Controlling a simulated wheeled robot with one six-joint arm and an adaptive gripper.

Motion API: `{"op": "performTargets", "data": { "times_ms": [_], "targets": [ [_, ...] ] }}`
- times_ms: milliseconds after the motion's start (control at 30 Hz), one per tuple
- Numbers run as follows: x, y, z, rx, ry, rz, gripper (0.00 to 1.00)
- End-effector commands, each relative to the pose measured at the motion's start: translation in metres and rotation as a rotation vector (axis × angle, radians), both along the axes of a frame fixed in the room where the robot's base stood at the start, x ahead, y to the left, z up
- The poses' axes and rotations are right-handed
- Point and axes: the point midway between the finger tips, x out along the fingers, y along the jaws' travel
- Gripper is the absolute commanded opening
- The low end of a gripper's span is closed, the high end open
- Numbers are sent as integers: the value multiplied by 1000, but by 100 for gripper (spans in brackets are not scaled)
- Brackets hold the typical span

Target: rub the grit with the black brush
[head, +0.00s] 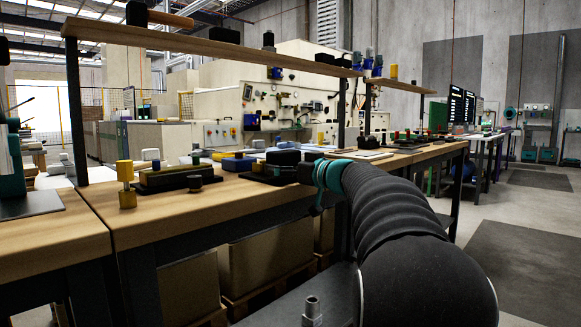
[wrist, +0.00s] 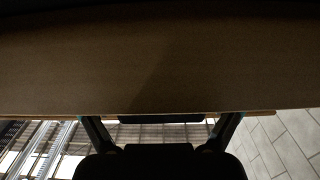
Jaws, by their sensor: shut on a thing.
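My gripper (wrist: 160,123) shows at the bottom of the wrist view, its two dark fingers spread to either side. It is shut on a dark, flat block between the fingers, which looks like the black brush (wrist: 160,119). In the head view my arm reaches over the wooden bench (head: 235,191), and its far end is mostly hidden behind the teal wrist joint and black sleeve. I cannot make out the grit in either view.
A large brown surface (wrist: 150,60) fills the top of the wrist view. A wooden shelf (head: 200,45) runs above. Boxes (head: 265,255) stand underneath.

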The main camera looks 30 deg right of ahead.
Motion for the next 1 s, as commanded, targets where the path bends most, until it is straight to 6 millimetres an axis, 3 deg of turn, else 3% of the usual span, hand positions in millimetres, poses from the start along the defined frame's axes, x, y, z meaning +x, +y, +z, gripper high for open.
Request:
{"op": "performTargets", "data": {
  "times_ms": [533,1000],
  "targets": [
    [4,1,1,-1,-1,-1,54],
    [-13,-4,1,-1,0,-1,54]
  ]
}}
